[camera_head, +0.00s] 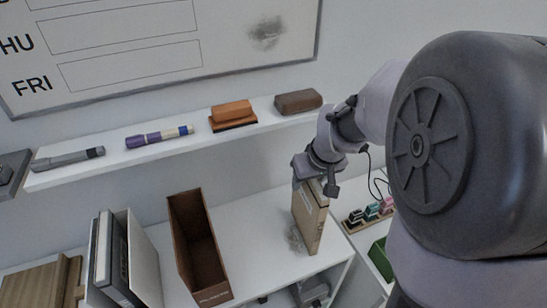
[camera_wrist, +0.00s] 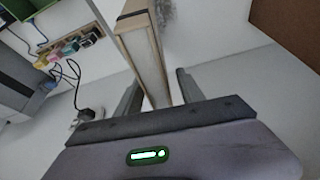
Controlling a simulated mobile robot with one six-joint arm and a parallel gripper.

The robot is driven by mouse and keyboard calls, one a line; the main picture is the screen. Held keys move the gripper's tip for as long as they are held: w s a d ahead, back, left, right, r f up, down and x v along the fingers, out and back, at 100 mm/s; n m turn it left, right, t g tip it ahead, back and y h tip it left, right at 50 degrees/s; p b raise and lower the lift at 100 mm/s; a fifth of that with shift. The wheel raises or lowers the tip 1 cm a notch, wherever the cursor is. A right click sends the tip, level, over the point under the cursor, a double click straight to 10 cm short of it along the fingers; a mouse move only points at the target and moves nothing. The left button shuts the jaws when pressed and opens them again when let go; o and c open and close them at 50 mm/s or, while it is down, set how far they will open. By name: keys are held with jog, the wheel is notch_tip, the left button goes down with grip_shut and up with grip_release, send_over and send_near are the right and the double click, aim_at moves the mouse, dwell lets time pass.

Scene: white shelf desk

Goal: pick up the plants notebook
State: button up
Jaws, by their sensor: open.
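A tan notebook (camera_head: 309,216) stands upright on the white desk top near its right end in the head view. Its narrow side (camera_wrist: 143,62) faces the camera in the wrist view, with a dark band across it. I cannot read its cover, so I cannot confirm that it is the plants notebook. My gripper (camera_head: 312,178) is at the top of this notebook. In the wrist view my gripper (camera_wrist: 158,92) is open, with one finger on each side of the notebook. I see a gap at least on the right side.
A brown open file box (camera_head: 200,250) and several upright binders (camera_head: 118,262) stand to the left. Above, a white shelf (camera_head: 75,171) holds markers and erasers. Small colored items (camera_head: 372,212) and a green box (camera_head: 381,258) are at right. The desk between file box and notebook is clear.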

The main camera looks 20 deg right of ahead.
jog(key=shift+f, duration=0.25)
dwell(0.5)
jog(key=shift+c, duration=0.4)
grip_shut()
dwell(1.1)
